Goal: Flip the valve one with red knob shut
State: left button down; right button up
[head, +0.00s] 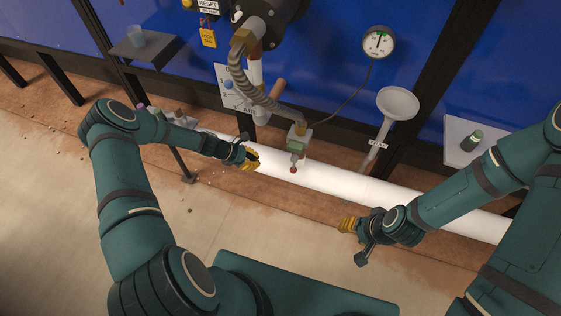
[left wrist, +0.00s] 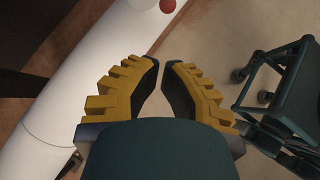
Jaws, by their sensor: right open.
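The red knob (head: 292,170) sits at the lower end of a short lever under a small greenish valve body (head: 298,145), in front of the white pipe (head: 335,183). A braided hose runs to this valve from above. My left gripper (head: 256,158), with yellow fingers, is left of the red knob and apart from it. In the left wrist view, its fingertips (left wrist: 161,64) have a narrow gap with nothing between them; the red knob (left wrist: 167,6) shows beyond, at the top edge. My right gripper (head: 343,225) is open and empty, below the pipe and right of the knob.
A pressure gauge (head: 379,43) and a funnel (head: 398,103) are at the upper right. A shelf (head: 480,145) on the right holds a dark jar. A blue knob (head: 228,85) is on a panel at the left. The floor in front of the pipe is mostly clear.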

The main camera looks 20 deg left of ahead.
aim_at(294, 164)
dwell(0.3)
pick_arm(q)
jog(key=x, duration=0.4)
jog(key=b+x, duration=0.1)
jog(key=x, duration=0.3)
jog(key=r+b+x, duration=0.1)
jog(key=x, duration=0.3)
jog(key=shift+w+d+f, duration=0.3)
jog(key=shift+w+d, duration=0.15)
jog(key=shift+d, duration=0.2)
jog(key=shift+w+d+f, duration=0.1)
jog(key=shift+w+d, duration=0.1)
jog(key=shift+d, duration=0.15)
